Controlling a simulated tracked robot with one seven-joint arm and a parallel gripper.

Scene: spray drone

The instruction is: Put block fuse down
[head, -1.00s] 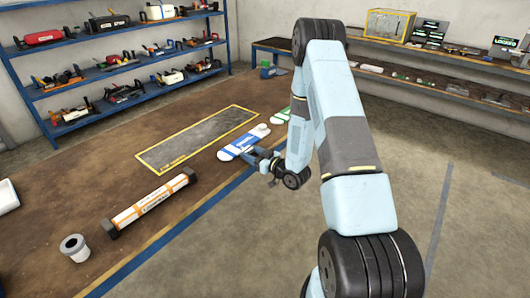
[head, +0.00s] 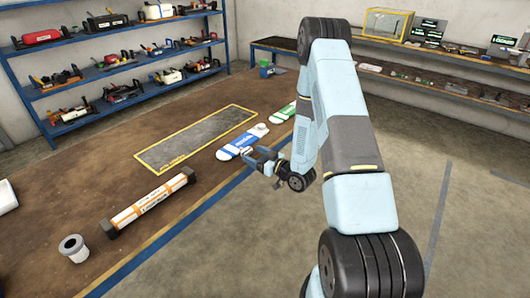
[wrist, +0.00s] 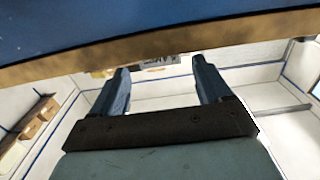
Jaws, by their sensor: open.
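A flat blue-and-white piece (head: 242,143) lies on the brown workbench near its blue front edge; a small pale round part shows at its far end. I cannot tell for sure that it is the block fuse. My gripper (head: 259,158) is just right of this piece, near the bench edge, apart from it as far as I can see. In the wrist view my gripper (wrist: 165,82) has its two fingers spread with nothing between them. A similar green-and-white piece (head: 283,113) lies farther back, partly hidden by my arm.
A yellow-outlined grey area (head: 195,138) on the workbench (head: 90,180) is empty. A blue shelf rack (head: 120,60) holds tools behind. Open floor lies right.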

